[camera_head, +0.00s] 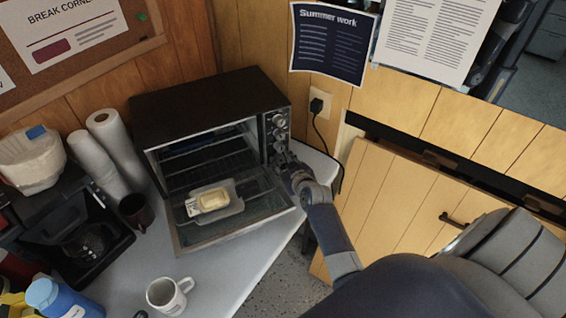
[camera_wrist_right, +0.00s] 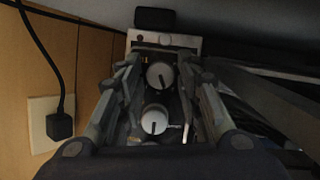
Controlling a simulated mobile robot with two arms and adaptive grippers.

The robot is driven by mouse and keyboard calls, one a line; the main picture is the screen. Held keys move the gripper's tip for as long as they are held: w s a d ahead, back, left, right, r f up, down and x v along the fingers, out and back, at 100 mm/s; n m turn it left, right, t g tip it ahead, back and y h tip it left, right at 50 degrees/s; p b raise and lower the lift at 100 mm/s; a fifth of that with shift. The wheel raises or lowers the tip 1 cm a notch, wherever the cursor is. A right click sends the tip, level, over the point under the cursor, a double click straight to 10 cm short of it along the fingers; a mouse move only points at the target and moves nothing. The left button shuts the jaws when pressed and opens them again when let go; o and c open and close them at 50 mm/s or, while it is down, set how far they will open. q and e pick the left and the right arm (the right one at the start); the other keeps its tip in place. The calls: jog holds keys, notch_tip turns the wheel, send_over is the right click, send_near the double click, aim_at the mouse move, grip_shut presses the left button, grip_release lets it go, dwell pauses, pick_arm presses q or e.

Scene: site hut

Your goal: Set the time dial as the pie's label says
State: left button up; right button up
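The black toaster oven (camera_head: 205,103) stands on the counter with its glass door hanging open. A pale pie in a dish (camera_head: 214,198) lies at the open door; I cannot read any label on it. Silver dials (camera_head: 279,120) run down the oven's right front panel. My right gripper (camera_head: 287,163) is at the lower part of this panel and hides part of it. In the right wrist view, an upper dial (camera_wrist_right: 160,75) and a lower dial (camera_wrist_right: 154,119) show between its spread fingers (camera_wrist_right: 160,88). Which dial sets time is unclear. My left gripper is out of view.
A plugged-in cord (camera_head: 317,106) hangs at the wall right of the oven, also in the wrist view (camera_wrist_right: 59,123).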

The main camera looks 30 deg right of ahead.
grip_shut()
jog(key=shift+d+m+y, duration=0.1)
jog(key=shift+m+y, duration=0.4)
jog(key=shift+m, duration=0.1)
jog(key=shift+d+f+m+y+b, duration=0.1)
jog(key=shift+f+m+y+b, duration=0.05)
jog(key=shift+m+y+b, duration=0.65)
jog(key=shift+m, duration=0.4)
grip_release()
